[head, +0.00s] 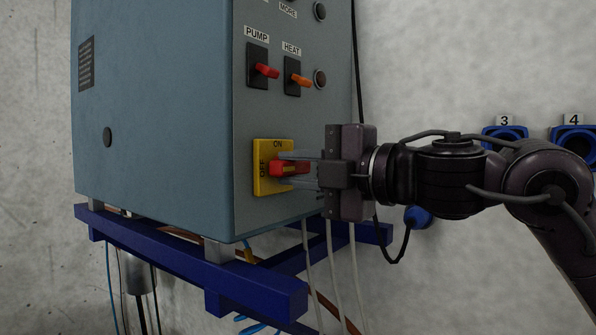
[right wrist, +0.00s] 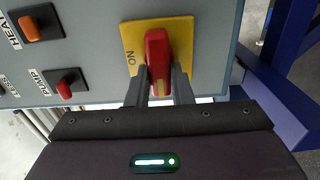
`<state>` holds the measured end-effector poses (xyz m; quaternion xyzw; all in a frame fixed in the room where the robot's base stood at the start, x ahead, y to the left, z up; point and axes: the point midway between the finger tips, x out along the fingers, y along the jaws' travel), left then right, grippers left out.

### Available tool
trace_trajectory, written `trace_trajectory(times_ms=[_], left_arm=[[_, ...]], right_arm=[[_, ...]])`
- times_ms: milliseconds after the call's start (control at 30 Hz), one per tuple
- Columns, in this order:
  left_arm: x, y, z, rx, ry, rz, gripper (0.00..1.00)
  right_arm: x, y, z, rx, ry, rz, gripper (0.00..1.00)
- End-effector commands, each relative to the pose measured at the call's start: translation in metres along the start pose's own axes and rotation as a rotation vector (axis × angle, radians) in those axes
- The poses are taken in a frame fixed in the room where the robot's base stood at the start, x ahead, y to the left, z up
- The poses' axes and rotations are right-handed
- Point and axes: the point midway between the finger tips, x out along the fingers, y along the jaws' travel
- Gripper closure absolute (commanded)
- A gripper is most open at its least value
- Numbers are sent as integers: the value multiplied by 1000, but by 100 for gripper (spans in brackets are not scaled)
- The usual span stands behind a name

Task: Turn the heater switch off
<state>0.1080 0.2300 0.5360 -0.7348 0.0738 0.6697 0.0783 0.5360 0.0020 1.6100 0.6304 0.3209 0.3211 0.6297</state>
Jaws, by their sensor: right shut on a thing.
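The grey-blue control box (head: 160,110) has a yellow plate (head: 262,150) low on its front, marked ON at the top and OFF at the left. A red rotary handle (head: 290,169) sits on this plate and lies about level, in line with the OFF mark. My right gripper (head: 298,169) is shut on the red handle, one finger above and one below. In the right wrist view the fingers (right wrist: 159,88) flank the handle (right wrist: 156,52); the OFF word is hidden there. The HEAT toggle (head: 300,80) is orange, above the plate. My left gripper is not in view.
A red PUMP toggle (head: 267,71) is left of the HEAT toggle. A blue frame (head: 200,262) carries the box, with cables (head: 333,270) hanging below it. Blue holders (head: 504,134) marked 3 and 4 are on the wall at the right.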

Motion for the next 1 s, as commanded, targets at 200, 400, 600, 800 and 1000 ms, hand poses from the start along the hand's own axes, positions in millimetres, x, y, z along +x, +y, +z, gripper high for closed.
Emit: trace_trajectory(times_ms=[200, 400, 600, 800, 1000], left_arm=[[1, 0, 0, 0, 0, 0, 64], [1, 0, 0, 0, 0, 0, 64], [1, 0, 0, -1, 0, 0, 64], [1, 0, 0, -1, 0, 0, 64], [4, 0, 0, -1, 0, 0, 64]], right_arm=[[0, -1, 0, -18, 0, -2, 100], [0, -1, 0, -19, 1, -2, 100], [0, -1, 0, -18, 1, -3, 67], [0, -1, 0, -17, 0, -2, 58], [-4, -2, 0, -17, -1, 0, 58]])
